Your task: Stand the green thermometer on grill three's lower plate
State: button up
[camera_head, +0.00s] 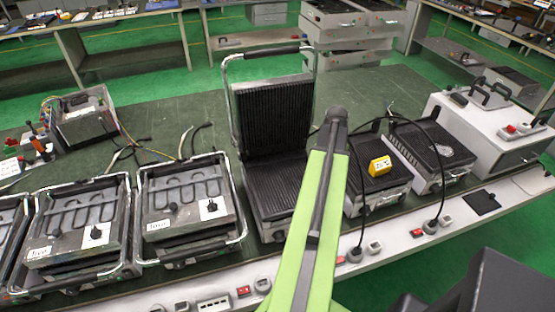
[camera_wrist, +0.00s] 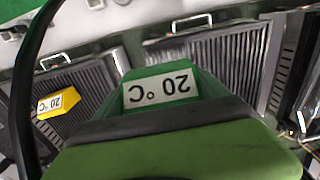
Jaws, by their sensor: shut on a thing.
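The green thermometer (camera_wrist: 160,88), a block with a white "20 °C" label, shows in the middle of the wrist view, its label upside down. My gripper (camera_wrist: 165,122) is shut on it and holds it above dark ribbed plates. In the head view my green arm hides the thermometer and most of the gripper. An open grill (camera_head: 270,110) stands mid-bench, its lid raised and its ribbed lower plate (camera_head: 268,180) bare where seen. I cannot read which grill is three.
A yellow thermometer (camera_head: 379,166) stands on a dark plate right of my arm, and also shows in the wrist view (camera_wrist: 58,103). A round object lies on the neighbouring plate (camera_head: 425,140). Labelled grills (camera_head: 190,207) stand left. Black cables loop over the right plates.

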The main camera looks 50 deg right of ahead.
jog(key=shift+w+d+r, duration=0.1)
jog(key=shift+w+r, duration=0.15)
jog(key=shift+r, duration=0.25)
jog(key=shift+w+f+b, duration=0.1)
jog(key=shift+f+b, duration=0.15)
jog(key=shift+b, duration=0.1)
jog(key=b, duration=0.7)
send_over(293, 195)
jog(key=f, duration=0.6)
jog(key=shift+s+d+f, duration=0.25)
jog(key=shift+f, duration=0.15)
jog(key=shift+w+a+f, duration=0.1)
jog(key=shift+w+a, duration=0.15)
jog(key=shift+w, duration=0.15)
notch_tip(293, 195, down, 4)
jog(key=b, duration=0.4)
jog(key=shift+f, duration=0.1)
jog(key=shift+r, duration=0.2)
jog(key=shift+f, duration=0.15)
jog(key=o, duration=1.1)
jog(key=shift+f, duration=0.1)
jog(key=o, duration=0.3)
